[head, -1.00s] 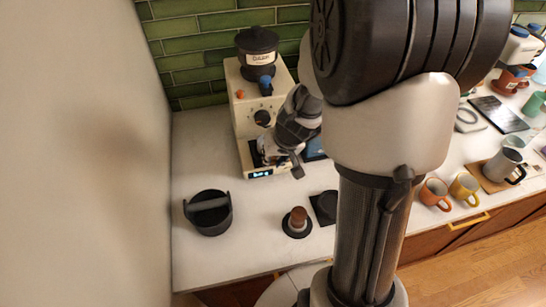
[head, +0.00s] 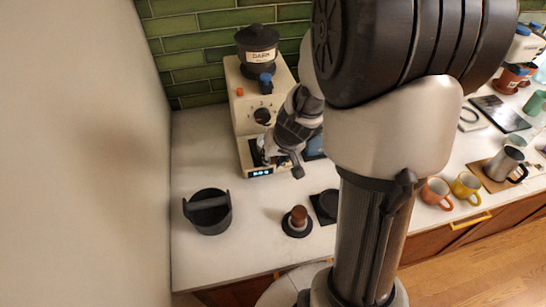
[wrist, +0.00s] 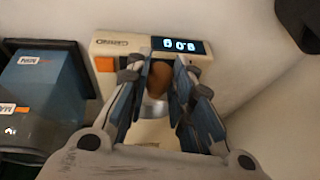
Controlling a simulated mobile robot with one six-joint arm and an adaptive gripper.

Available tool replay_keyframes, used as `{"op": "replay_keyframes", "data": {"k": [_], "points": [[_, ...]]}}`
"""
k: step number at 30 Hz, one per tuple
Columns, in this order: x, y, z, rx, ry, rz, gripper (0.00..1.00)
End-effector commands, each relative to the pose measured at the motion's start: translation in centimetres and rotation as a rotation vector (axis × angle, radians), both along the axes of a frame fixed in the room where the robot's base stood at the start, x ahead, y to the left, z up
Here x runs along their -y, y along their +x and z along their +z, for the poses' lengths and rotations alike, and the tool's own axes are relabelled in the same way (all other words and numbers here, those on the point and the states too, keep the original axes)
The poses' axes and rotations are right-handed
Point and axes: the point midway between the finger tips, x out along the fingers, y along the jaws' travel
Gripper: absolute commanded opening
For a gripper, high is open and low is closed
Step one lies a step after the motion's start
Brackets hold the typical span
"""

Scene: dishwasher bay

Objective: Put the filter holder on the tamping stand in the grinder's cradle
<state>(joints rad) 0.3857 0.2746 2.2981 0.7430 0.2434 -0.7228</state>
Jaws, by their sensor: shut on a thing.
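The cream grinder (head: 245,118) with a black hopper stands against the tiled wall. Its lit base front (wrist: 178,45) shows in the wrist view. My gripper (head: 268,155) is low at the grinder's front, over its base. In the wrist view my gripper (wrist: 160,78) is shut on the brown handle of the filter holder (wrist: 160,76); a pale metallic part shows below it. The fingers and arm hide most of the holder and the cradle, so I cannot tell whether it is seated. The tamping stand (head: 325,207), a black square block, appears empty on the counter.
A black knock box (head: 208,212) stands front left. A wooden-handled tamper (head: 298,219) sits on a round black base. A blue bag (wrist: 42,85) is close beside the grinder. Mugs (head: 435,192) stand right. The counter between grinder and knock box is clear.

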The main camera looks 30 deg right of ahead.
Motion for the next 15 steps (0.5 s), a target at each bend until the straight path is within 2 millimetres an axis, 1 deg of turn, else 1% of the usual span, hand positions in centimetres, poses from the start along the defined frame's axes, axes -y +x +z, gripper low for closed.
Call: {"op": "replay_keyframes", "data": {"k": [8, 9, 15], "points": [[0.03, 0.06, 0.0, 0.002, -0.001, 0.0, 0.0], [0.03, 0.06, 0.0, 0.002, -0.001, 0.0, 0.23], [0.02, 0.04, -0.03, 0.001, -0.001, 0.001, 0.37]]}}
